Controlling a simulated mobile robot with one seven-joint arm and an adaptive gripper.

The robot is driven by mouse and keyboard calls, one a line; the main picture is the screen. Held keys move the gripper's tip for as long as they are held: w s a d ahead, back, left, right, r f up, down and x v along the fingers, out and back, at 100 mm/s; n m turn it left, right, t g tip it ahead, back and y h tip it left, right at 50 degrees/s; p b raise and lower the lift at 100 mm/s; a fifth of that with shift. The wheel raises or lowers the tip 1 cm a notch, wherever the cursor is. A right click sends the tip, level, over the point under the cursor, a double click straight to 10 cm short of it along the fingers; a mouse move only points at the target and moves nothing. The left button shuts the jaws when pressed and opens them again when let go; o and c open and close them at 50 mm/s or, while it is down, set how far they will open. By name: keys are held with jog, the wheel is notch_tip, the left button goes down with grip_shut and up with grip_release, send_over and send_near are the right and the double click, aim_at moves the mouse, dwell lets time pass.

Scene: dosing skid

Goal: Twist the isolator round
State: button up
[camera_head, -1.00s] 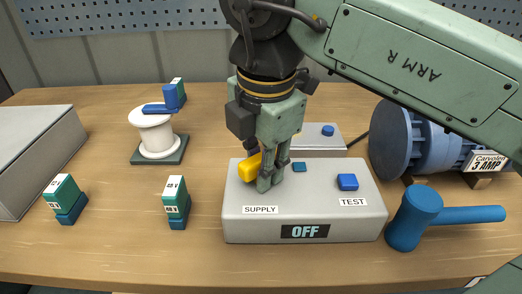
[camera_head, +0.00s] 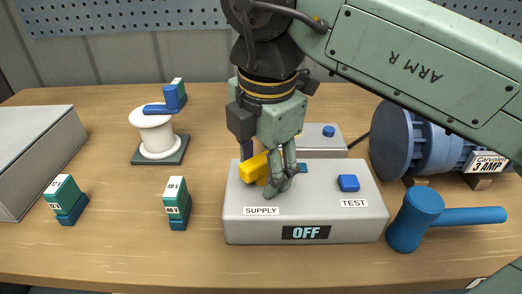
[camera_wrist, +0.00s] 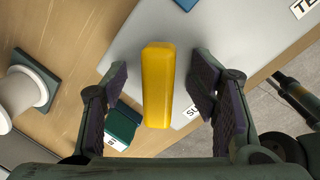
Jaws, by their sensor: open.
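The isolator is a yellow bar handle (camera_head: 254,167) on top of a light grey box (camera_head: 340,222) with a SUPPLY label and a display reading OFF. In the wrist view the yellow handle (camera_wrist: 158,85) stands between the two fingers, with a gap on each side. My gripper (camera_head: 262,172) is open around the handle, pointing down over the box's left part. In the wrist view my gripper (camera_wrist: 160,95) shows both dark pads apart from the handle. The handle's base is hidden in the head view.
A blue TEST button (camera_head: 348,183) sits right on the box. A blue mallet (camera_head: 420,212) lies to its right, before a blue motor (camera_head: 425,140). Green blocks (camera_head: 176,198) and a white spool (camera_head: 156,135) stand left. Another grey box (camera_head: 320,142) is behind.

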jog(key=shift+h, duration=0.7)
notch_tip(320, 180, up, 8)
jog(key=p, duration=0.5)
jog(key=shift+s+f, duration=0.1)
jog(key=shift+f, duration=0.1)
jog(key=shift+f, duration=0.15)
notch_tip(320, 180, down, 7)
jog(key=b, duration=0.6)
jog(key=shift+f, duration=0.1)
jog(key=shift+s+n, duration=0.1)
jog(key=shift+n, duration=0.2)
jog(key=shift+r+n, duration=0.25)
jog(key=shift+n, duration=0.65)
jog(key=shift+y, duration=0.3)
